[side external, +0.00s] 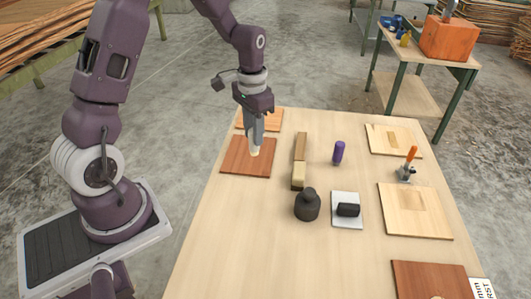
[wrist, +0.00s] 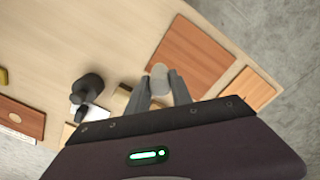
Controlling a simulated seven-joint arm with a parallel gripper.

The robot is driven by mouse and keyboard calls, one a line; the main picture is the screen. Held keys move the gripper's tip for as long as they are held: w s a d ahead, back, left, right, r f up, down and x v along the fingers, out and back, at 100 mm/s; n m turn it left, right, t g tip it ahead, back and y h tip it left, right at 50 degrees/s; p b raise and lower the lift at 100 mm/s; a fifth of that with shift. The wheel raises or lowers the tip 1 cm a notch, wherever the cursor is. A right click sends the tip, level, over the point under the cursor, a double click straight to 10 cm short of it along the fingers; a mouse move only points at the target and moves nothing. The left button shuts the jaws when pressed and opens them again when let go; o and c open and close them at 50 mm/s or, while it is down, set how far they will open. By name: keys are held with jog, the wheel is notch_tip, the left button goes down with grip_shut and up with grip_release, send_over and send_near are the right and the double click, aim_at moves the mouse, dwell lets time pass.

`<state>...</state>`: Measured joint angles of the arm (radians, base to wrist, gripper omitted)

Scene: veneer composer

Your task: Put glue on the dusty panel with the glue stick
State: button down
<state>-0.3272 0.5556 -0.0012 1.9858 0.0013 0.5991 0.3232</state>
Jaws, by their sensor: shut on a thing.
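My gripper (side external: 255,142) is shut on a pale, rounded, stubby thing (side external: 254,151), which may be the glue stick. It points down over a reddish-brown panel (side external: 238,163) at the table's far left. I cannot tell whether its tip touches the panel. The wrist view shows the pale thing (wrist: 158,71) between the fingers (wrist: 160,88), with the panel (wrist: 190,50) beyond it. A purple cylinder (side external: 338,152) stands upright, apart from my gripper, right of the panel. Dust or glue does not show clearly on any panel.
An orange-brown panel (side external: 268,116) lies behind. A long wooden block (side external: 300,148), a dark knobbed pot (side external: 307,207) and a black block on a white pad (side external: 347,222) lie mid-table. Pale panels (side external: 384,150) (side external: 400,226) and an orange-handled tool (side external: 411,155) are at right. The front left is clear.

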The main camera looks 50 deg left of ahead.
jog(key=shift+a+f, duration=1)
jog(key=shift+f, duration=0.35)
jog(key=shift+a+f, duration=1)
jog(key=shift+f, duration=0.3)
jog(key=shift+f, duration=0.55)
jog(key=shift+w+a+r, duration=0.15)
jog(key=shift+w+a, duration=0.8)
jog(key=shift+a, duration=0.05)
jog(key=shift+w+a, duration=2)
jog(key=shift+s+d+f, duration=0.2)
jog(key=shift+s+d, duration=0.45)
jog(key=shift+s+d+f, duration=0.15)
jog(key=shift+s+d, duration=0.45)
jog(key=shift+s, duration=0.05)
jog(key=shift+s+d+r, duration=0.15)
jog(key=shift+s+d, duration=0.75)
jog(key=shift+s+d+r, duration=0.1)
jog(key=shift+s+d, duration=0.75)
jog(key=shift+d, duration=0.05)
